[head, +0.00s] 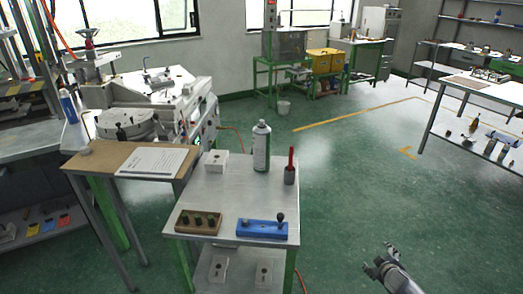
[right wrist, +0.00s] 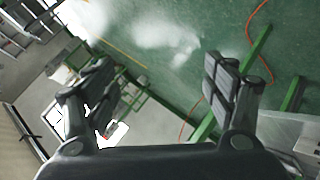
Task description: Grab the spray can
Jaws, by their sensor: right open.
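My right gripper (head: 376,262) is at the lower right of the head view, over the floor and apart from the table and the can. In the right wrist view the two fingers of my right gripper (right wrist: 160,90) are spread wide with nothing between them. The can cannot be made out in the right wrist view. My left gripper does not show.
The table also holds a white block (head: 215,163), a dark cup with a red tool (head: 290,172), a brown tray (head: 198,222) and a blue holder (head: 262,229). A machine (head: 150,115) stands behind left. Floor (head: 360,190) right of the table is clear.

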